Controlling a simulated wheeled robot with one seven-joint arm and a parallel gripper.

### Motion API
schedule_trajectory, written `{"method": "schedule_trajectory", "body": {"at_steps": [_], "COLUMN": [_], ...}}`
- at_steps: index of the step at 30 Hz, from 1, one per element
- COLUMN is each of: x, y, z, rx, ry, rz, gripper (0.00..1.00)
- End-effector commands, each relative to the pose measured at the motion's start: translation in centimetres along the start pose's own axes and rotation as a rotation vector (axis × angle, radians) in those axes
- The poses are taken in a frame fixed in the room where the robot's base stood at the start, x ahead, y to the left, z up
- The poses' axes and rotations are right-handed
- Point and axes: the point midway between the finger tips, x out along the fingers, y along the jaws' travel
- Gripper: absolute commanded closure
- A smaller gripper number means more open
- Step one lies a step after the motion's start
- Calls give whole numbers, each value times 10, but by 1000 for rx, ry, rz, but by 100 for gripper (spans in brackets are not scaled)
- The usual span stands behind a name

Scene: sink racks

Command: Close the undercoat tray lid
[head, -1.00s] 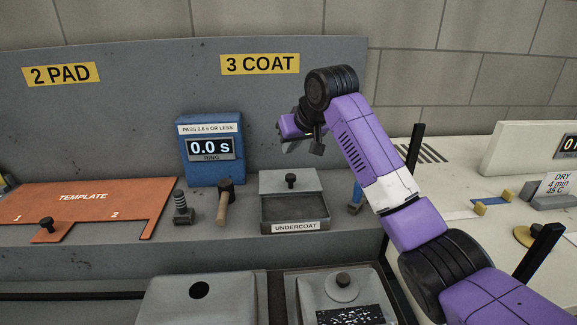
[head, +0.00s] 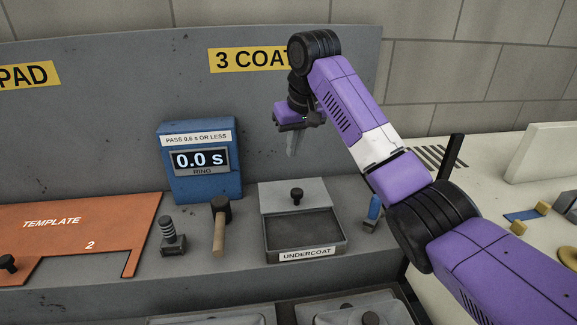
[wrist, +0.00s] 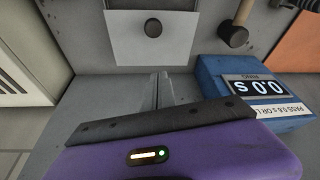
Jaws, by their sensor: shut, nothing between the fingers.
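The undercoat tray (head: 342,249) sits on the grey ledge in the head view, its front labelled UNDERCOAT and its dark inside showing. Its grey lid (head: 318,195) with a black knob (head: 297,195) is at the back of the tray, leaving the front part uncovered. In the wrist view the lid (wrist: 180,48) and knob (wrist: 153,27) are at the top. My gripper (head: 292,153) is above and behind the lid, near the back panel, pointing down and apart from it. Its fingers (wrist: 155,92) are together and empty.
A blue ring timer (head: 181,187) reading 0.0 s, a wooden-handled mallet (head: 219,232) and a dark bolt-like piece (head: 170,238) stand left of the tray. A small blue-handled tool (head: 375,208) is close on its right. An orange template (head: 110,220) lies far left.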

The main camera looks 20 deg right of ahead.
Motion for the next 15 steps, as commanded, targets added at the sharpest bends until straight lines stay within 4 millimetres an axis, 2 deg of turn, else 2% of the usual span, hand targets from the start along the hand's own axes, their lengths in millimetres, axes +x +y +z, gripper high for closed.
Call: {"method": "schedule_trajectory", "body": {"at_steps": [5, 15], "x": [18, 76], "y": [0, 0], "z": [1, 1], "rx": [0, 1], "ry": [-4, -4], "rz": [1, 1], "gripper": [100, 100]}}
